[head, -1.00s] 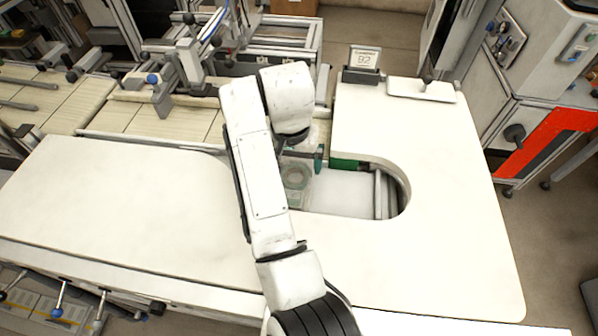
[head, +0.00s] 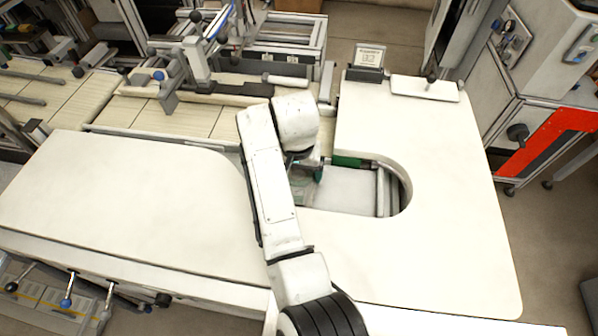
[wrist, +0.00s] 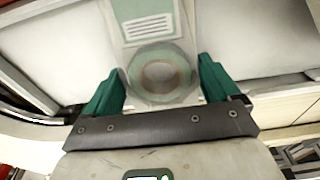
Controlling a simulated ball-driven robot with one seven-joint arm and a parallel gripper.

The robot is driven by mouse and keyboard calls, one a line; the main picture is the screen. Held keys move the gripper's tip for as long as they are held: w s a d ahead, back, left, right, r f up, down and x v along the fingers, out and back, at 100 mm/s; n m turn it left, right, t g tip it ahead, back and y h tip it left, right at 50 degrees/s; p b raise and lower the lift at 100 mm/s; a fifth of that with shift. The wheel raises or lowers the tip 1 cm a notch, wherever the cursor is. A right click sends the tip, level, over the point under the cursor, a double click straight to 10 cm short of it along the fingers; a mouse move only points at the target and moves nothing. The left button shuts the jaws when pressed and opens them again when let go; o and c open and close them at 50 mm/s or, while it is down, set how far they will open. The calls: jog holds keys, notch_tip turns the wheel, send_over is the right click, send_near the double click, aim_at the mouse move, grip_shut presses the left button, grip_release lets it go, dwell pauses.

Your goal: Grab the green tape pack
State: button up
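In the wrist view the green tape pack (wrist: 160,52) is a pale pack with a green label on its upper part and a round greenish reel on its near part. My gripper (wrist: 160,78) has its two green fingers spread apart, one on each side of the reel. A gap shows on the left, and the right finger is close to the pack's edge; I cannot tell if it touches. In the head view my arm hides most of the pack, and a green finger of the gripper (head: 318,171) shows beside the wrist.
The white table (head: 450,230) curves around a recess with a pale floor (head: 346,190). A green block (head: 347,161) sits at the recess's back edge. A small display stand (head: 367,62) and a white plate (head: 425,88) stand at the back right. The table top is mostly clear.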

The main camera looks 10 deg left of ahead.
jog(key=c, duration=0.6)
jog(key=shift+r, duration=0.1)
